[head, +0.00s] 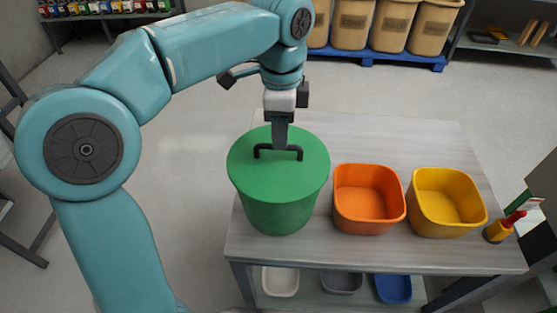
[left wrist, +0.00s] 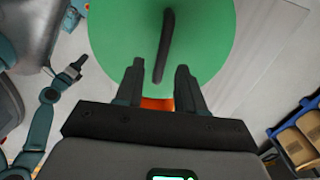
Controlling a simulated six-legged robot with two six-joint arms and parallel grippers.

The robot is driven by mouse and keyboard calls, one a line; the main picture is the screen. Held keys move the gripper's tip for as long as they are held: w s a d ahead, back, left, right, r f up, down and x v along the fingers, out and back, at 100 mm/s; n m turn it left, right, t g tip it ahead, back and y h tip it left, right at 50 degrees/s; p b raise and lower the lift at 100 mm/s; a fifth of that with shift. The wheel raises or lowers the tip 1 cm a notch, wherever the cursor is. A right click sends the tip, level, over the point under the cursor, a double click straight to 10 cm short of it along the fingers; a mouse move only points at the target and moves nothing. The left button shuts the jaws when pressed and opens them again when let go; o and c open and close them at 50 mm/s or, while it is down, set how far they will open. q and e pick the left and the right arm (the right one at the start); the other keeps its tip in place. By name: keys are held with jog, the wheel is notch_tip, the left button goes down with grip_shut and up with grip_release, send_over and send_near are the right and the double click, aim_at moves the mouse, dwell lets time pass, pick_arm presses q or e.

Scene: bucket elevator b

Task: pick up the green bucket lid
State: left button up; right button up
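The green bucket lid (head: 308,170) is a round disc lying flat on the green bucket (head: 280,215), which stands at the table's left end. A dark bar handle (head: 293,150) rises from the lid's middle. My left gripper (head: 280,143) points down just over the handle. The left wrist view shows its two fingers (left wrist: 160,68) spread, with the handle (left wrist: 166,40) running toward the gap between them and the lid (left wrist: 115,35) beyond. I cannot tell whether the fingers touch the handle. My right gripper (left wrist: 73,68) is small at the left of that view, away from the lid.
An orange bin (head: 368,198) and a yellow bin (head: 445,202) stand right of the bucket on the grey table (head: 400,140). A red-and-orange tool (head: 505,225) stands at the right edge. Trays sit on the lower shelf. The table's back is clear.

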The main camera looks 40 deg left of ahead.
aim_at(278, 154)
pick_arm(q)
jog(key=f, duration=0.5)
jog(key=shift+a+f, duration=0.1)
jog(key=shift+a, duration=0.15)
jog(key=shift+s, duration=0.15)
grip_shut()
